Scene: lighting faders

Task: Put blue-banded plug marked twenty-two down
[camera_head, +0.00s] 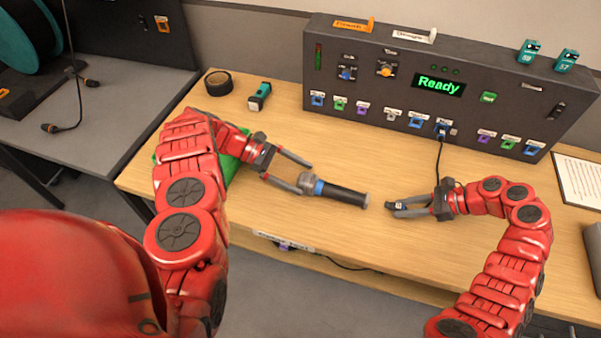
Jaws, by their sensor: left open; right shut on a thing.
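A dark cylinder with a blue band (342,194) and a grey end lies on the table between my two grippers. It is the only large blue-banded thing here, and I can read no number on it. My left gripper (304,177) is open, its fingertips close to the grey end. Whether they touch it I cannot tell. My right gripper (392,208) is shut on a small dark thing with a white mark (399,205), just right of the cylinder's dark end. The mark is too small to read, and the fingers partly hide the thing.
A dark panel (395,84) with a lit "Ready" display and a row of coloured sockets stands at the back. A black cable (440,158) runs from it towards my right wrist. Black tape (218,83) and a teal-and-black item (259,96) lie at the back left. A paper (578,181) lies right.

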